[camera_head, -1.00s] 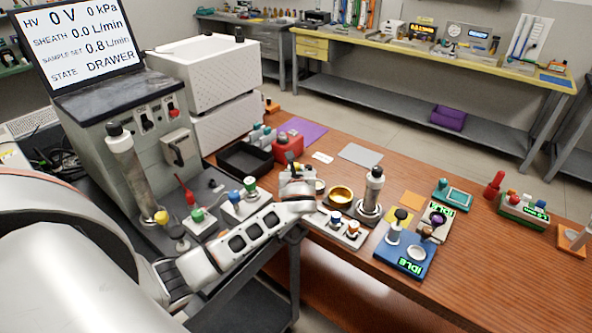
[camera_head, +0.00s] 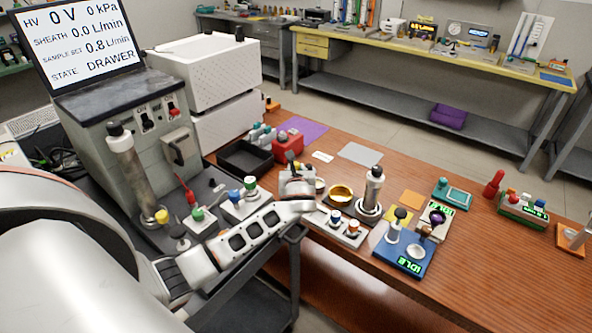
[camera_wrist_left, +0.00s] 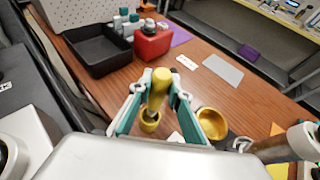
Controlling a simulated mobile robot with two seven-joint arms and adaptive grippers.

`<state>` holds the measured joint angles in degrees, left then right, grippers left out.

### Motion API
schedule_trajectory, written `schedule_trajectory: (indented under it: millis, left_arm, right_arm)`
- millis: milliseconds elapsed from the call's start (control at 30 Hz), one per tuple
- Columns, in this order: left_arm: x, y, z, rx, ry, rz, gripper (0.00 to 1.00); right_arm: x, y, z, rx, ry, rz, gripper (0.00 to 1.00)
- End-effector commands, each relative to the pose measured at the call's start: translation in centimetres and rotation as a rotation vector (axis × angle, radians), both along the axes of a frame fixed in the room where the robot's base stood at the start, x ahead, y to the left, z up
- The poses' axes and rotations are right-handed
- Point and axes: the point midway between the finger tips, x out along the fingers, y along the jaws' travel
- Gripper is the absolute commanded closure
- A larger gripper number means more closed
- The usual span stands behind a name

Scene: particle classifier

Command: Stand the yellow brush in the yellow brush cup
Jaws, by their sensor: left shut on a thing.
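My left gripper (camera_wrist_left: 152,98) is shut on the yellow brush (camera_wrist_left: 161,77), whose rounded yellow end stands up between the fingers in the left wrist view. The yellow brush cup (camera_wrist_left: 150,121) shows just below the fingers, its round opening around or right under the brush's lower part. I cannot tell how deep the brush sits in it. In the head view my left gripper (camera_head: 294,172) is over the wooden table, and its hand hides the brush and most of the cup area. My right gripper is not in view.
A gold bowl (camera_wrist_left: 212,123) stands just right of the cup. A black tray (camera_wrist_left: 97,52) and a red container (camera_wrist_left: 152,42) stand beyond. A metal cylinder (camera_head: 373,188) and a blue scale (camera_head: 406,262) stand to the right. A grey mat (camera_head: 360,153) lies on clear table.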

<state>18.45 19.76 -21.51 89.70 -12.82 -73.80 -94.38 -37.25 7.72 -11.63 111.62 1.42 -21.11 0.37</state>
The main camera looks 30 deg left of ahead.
Motion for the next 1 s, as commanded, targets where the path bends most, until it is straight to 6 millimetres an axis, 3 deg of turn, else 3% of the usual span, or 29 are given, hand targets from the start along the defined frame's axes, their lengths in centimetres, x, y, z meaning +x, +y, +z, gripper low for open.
schedule_trajectory:
  millis: [1000]
  left_arm:
    - [0.0, 0.0, -1.7, 0.000, 0.000, 0.000, 1.00]
  right_arm:
    - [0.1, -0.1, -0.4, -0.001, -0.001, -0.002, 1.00]
